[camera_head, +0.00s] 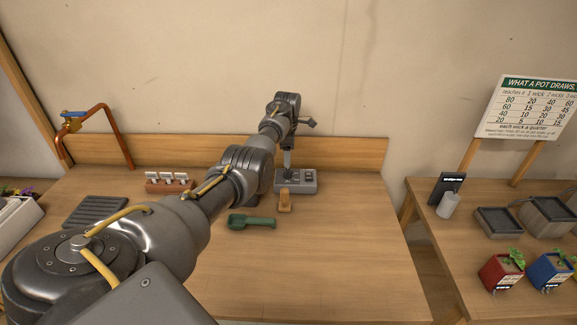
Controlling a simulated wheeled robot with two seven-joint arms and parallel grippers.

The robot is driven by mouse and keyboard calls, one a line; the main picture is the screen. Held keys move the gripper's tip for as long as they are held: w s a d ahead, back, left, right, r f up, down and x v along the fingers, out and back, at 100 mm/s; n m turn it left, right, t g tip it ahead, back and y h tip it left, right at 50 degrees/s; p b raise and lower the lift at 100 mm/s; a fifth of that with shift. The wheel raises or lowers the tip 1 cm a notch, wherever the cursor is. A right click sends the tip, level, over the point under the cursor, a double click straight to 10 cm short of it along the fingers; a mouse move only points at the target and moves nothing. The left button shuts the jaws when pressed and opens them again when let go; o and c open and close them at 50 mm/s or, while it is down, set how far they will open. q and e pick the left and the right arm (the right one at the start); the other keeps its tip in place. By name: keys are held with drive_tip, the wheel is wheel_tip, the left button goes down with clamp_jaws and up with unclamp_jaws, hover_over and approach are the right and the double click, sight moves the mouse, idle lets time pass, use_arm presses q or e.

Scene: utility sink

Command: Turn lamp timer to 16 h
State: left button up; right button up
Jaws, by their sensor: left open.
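A small grey box (308,186) with dark parts on its top stands on the wooden table near the back board; it appears to be the lamp timer. Its dial and hour marks are too small to read, and my gripper covers part of it. My left arm reaches in from the lower left across the table. My left gripper (288,168) points down over the left part of the grey box, and is open. I cannot tell whether its fingertips touch the box. My right gripper is not in view.
A tan wooden piece (285,201) and a green scoop (252,222) lie in front of the box. A rack with white tags (168,186) and a dark ribbed tray (95,212) are at left. A copper pipe (118,137) rises behind. The table's front right is clear.

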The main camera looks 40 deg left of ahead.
sight(288, 169)
use_arm(q)
wheel_tip(288, 169, down, 6)
drive_tip(key=shift+r+b, duration=0.1)
drive_tip(key=shift+b, duration=0.35)
drive_tip(key=shift+c, duration=0.4)
drive_tip(key=c, duration=0.9)
